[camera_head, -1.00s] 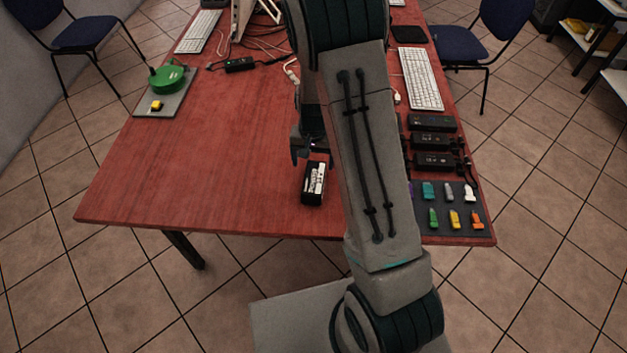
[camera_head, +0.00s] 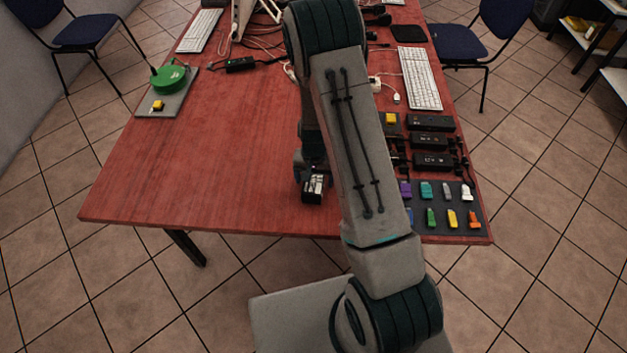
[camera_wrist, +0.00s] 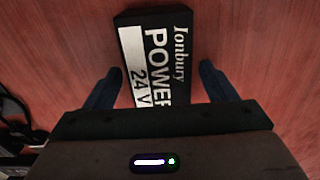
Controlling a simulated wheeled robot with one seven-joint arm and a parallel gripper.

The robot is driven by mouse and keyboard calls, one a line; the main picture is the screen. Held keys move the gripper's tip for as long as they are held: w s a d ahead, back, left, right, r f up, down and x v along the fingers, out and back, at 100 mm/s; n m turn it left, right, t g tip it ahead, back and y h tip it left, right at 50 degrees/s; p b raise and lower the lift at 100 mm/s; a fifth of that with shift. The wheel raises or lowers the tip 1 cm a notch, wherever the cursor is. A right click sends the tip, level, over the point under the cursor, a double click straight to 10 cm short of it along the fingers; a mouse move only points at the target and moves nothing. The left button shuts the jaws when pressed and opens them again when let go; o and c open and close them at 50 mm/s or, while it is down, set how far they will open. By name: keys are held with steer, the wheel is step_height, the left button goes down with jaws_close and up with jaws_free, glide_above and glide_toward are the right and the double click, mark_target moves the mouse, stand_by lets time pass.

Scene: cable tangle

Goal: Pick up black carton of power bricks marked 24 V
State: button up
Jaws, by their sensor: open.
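The black carton (camera_wrist: 157,50) lies on the red table, with a white label reading "POWER" and "24 V" and the name "Ionbury". In the head view the carton (camera_head: 313,193) is near the table's front edge, partly hidden by my gripper. My gripper (camera_wrist: 160,80) is open above it in the wrist view. One finger is on each side of the carton's near part, with a gap showing on both sides. The carton's near end is hidden behind the gripper body.
Several black power bricks (camera_head: 430,140) with cables lie at the right, behind a dark mat (camera_head: 466,228) of coloured connectors. A white keyboard (camera_head: 420,78) is farther back. A green reel (camera_head: 168,77) stands far left. The table left of the carton is clear.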

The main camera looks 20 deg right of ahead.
steer(key=c, duration=1.3)
steer(key=shift+r, duration=0.1)
